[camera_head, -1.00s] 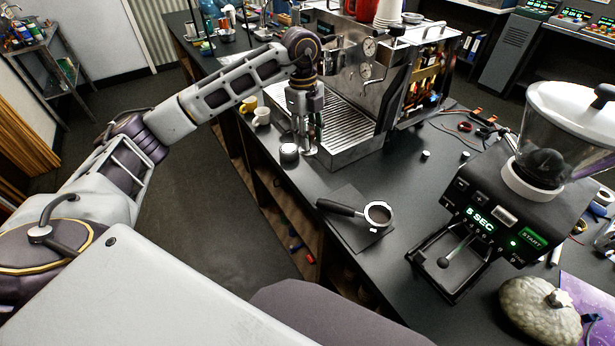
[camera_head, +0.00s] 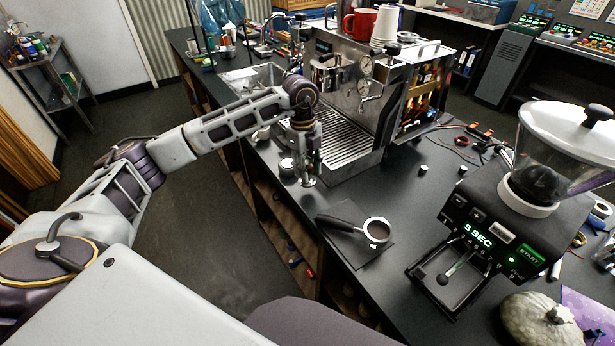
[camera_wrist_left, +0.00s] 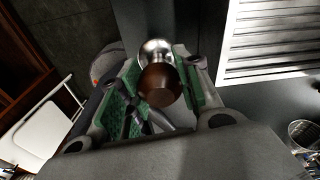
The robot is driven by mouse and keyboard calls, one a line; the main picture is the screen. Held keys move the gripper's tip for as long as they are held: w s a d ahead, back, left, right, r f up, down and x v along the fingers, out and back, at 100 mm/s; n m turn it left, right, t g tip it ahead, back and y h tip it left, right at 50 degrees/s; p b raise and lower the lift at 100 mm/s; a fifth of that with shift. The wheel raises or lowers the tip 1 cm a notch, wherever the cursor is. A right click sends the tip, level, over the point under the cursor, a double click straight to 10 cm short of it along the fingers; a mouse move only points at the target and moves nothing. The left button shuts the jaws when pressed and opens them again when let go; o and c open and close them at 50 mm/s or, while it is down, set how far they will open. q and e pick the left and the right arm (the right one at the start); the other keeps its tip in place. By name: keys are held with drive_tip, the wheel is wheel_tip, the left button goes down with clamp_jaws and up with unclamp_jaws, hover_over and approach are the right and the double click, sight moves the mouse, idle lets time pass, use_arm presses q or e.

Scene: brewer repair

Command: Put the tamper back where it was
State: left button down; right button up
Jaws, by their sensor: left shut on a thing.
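My left gripper (camera_head: 308,165) is shut on the tamper, in front of the espresso machine's left side. In the left wrist view the tamper's brown handle (camera_wrist_left: 160,86) sits between the green finger pads, with its shiny metal base (camera_wrist_left: 155,50) beyond it. In the head view the tamper's metal base (camera_head: 308,182) shows low under the fingers, close to the black counter; I cannot tell whether it touches. A short silver cylinder (camera_head: 287,167) stands just left of the gripper. My right gripper is not in view.
The espresso machine's drip tray (camera_head: 345,140) is just right of the gripper. A portafilter (camera_head: 376,231) lies on a dark mat nearer me. The grinder (camera_head: 490,215) stands at the right. The counter's left edge is close to the gripper.

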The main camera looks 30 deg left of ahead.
use_arm(q)
drive_tip(key=shift+f, duration=1.85)
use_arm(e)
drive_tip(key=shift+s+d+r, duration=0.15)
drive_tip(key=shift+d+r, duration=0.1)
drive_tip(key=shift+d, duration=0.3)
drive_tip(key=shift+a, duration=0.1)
use_arm(q)
drive_tip(key=shift+f, duration=0.15)
drive_tip(key=c, duration=1.3)
unclamp_jaws()
drive_tip(key=o, duration=0.3)
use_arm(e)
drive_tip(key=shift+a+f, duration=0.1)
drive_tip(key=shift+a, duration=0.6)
